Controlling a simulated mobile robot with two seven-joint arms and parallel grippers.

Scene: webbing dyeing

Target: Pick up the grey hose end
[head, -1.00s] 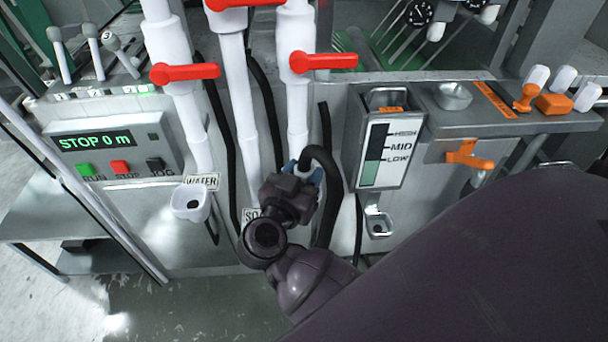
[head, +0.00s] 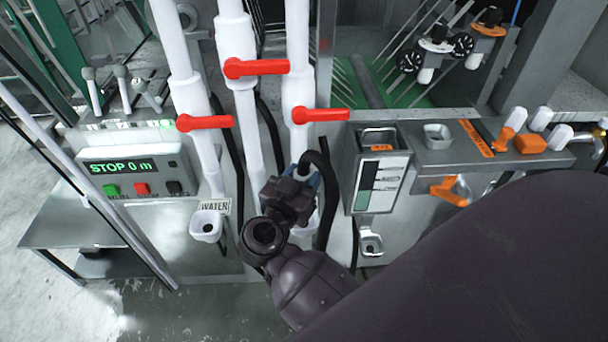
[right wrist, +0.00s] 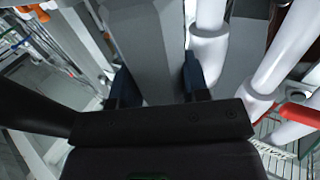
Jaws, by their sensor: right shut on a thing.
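My right gripper (head: 308,182) is in front of the panel, by the lower end of the right white pipe. Its blue fingers are shut on a grey piece, which the right wrist view shows between them as a broad grey block (right wrist: 148,50); I take it as the grey hose end. In the head view the gripper hides most of it. A thick black hose (head: 326,205) arches up beside the fingers and hangs down to their right. My left gripper is not in view.
White pipes with red lever handles (head: 205,122) stand behind the gripper. A white cup (head: 206,226) under the WATER label is to its left. A level gauge box (head: 377,185) stands close on its right. A control box (head: 130,172) reads STOP 0 m.

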